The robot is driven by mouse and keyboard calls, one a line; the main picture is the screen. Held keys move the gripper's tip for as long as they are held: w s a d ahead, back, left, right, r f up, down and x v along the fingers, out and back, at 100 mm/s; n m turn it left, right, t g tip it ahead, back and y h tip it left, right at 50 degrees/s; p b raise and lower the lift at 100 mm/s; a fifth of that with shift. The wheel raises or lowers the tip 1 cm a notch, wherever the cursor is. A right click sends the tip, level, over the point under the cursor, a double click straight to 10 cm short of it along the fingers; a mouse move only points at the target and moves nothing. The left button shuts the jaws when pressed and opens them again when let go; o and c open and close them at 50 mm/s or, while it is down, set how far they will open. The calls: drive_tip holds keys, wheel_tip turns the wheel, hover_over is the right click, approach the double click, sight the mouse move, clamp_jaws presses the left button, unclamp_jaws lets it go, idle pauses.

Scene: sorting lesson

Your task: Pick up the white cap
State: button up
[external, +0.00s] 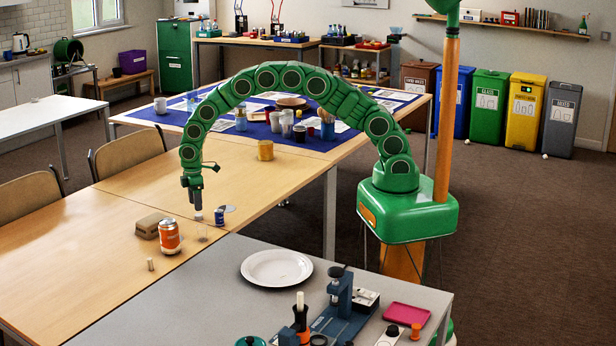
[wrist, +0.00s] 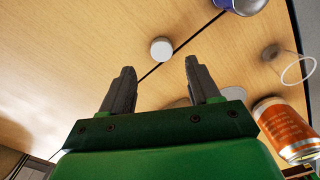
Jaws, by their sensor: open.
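The white cap (wrist: 161,49) is a small round disc lying on the wooden table, close to a dark seam in the tabletop. In the wrist view it shows just past the gap between my fingertips, apart from both. My gripper (wrist: 159,68) is open with nothing between its fingers. In the external view my gripper (external: 195,204) points down over the wooden table, beside a blue can. A small whitish patch shows under it there, but I cannot tell whether that is the cap.
An orange can (external: 170,237), a brown block (external: 150,225), a clear cup (external: 202,232) and the blue can (external: 219,217) stand around my gripper. A cork-like piece (external: 150,264) lies nearer. A white plate (external: 277,268) is on the grey table. The wooden table's left part is clear.

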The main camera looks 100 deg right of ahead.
sight(199, 215)
drive_tip(key=f, duration=0.3)
drive_tip(key=shift+s+a+f, duration=0.1)
drive_tip(key=shift+s+f, duration=0.15)
drive_tip(key=shift+s, duration=0.15)
drive_tip(key=shift+f, duration=0.55)
clamp_jaws()
